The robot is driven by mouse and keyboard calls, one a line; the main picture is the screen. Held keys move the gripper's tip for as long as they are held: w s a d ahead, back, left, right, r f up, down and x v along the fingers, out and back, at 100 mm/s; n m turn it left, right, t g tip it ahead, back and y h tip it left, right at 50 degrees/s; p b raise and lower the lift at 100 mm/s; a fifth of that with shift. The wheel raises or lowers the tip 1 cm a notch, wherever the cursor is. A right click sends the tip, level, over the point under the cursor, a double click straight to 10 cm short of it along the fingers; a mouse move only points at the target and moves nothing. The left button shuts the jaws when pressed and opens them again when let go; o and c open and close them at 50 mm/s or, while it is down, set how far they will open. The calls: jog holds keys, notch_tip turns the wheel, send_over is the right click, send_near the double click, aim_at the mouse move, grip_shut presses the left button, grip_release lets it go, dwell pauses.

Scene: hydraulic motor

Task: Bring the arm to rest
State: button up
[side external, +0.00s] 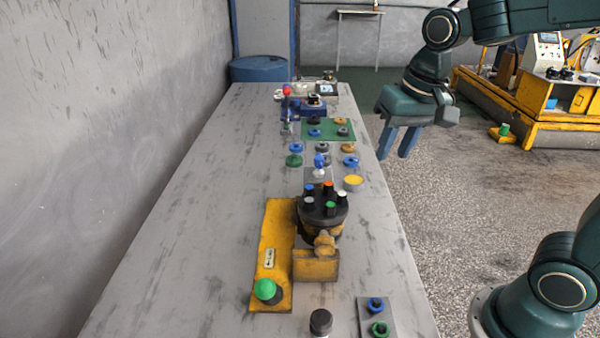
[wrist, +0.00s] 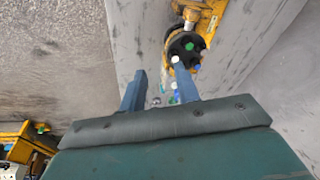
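My gripper (side external: 393,155) hangs in the air beside the table's right edge, over the floor side, with its two blue fingers apart and nothing between them. In the wrist view my gripper (wrist: 158,78) also shows its fingers spread and empty. The hydraulic motor (side external: 322,212), a black round body with coloured plugs on top, stands on the table, nearer the side camera than my gripper. It also shows beyond the fingers in the wrist view (wrist: 183,48). My gripper touches nothing.
The long grey table (side external: 180,230) holds a yellow fixture (side external: 273,240) with a green knob, a green mat (side external: 328,124), and several rings. A blue barrel (side external: 259,68) stands behind it. A yellow machine (side external: 530,120) is at the right. The table's left side is bare.

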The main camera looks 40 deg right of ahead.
jog(key=s+n+t, duration=0.3)
jog(key=s+n, duration=0.2)
jog(key=s, duration=0.7)
jog(key=shift+r, duration=0.25)
